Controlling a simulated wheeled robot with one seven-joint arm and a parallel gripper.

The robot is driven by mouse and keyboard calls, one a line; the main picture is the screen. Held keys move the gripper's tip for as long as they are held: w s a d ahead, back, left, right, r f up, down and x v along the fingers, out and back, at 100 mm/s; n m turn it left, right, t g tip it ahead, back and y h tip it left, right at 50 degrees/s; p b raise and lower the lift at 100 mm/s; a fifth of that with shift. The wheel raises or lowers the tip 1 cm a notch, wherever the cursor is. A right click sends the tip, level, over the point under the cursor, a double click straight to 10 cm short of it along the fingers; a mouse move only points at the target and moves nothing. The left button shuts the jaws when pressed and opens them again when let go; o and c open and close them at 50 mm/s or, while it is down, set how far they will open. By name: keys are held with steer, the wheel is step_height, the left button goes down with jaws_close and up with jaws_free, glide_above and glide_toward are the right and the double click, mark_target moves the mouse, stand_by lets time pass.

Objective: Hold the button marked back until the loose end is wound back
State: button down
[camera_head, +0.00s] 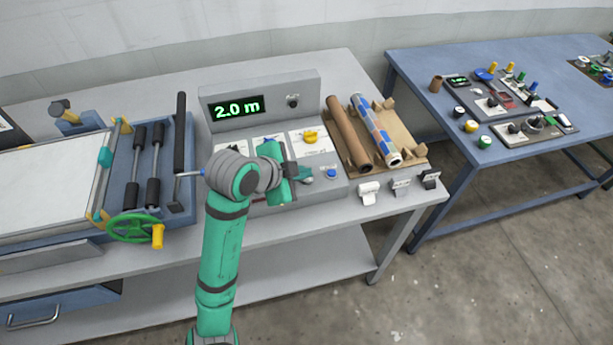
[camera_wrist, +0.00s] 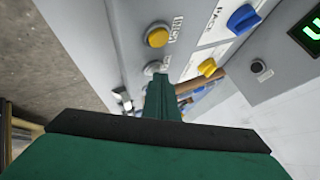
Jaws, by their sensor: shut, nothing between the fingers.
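The control panel (camera_head: 325,180) stands on the bench, with a green display (camera_head: 237,107) reading 2.0 m. My gripper (camera_head: 305,176) is shut and empty, low over the front part of the panel. In the wrist view its fingers (camera_wrist: 162,98) point at a pale grey button (camera_wrist: 155,67); I cannot tell whether they touch it. A round yellow button (camera_wrist: 157,36) with a label beside it sits apart from the fingers. A blue button (camera_head: 331,173) is right of the gripper in the head view. I cannot read the word back on any label.
A blue knob (camera_wrist: 243,18) and a yellow knob (camera_head: 310,136) sit farther up the panel. Right of it, a brown roll (camera_head: 348,133) and a patterned roll (camera_head: 375,130) lie on a cardboard tray (camera_head: 411,150). The press's green handwheel (camera_head: 132,228) is at left.

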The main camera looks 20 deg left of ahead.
steer(key=shift+r, duration=0.8)
steer(key=shift+r, duration=2.5)
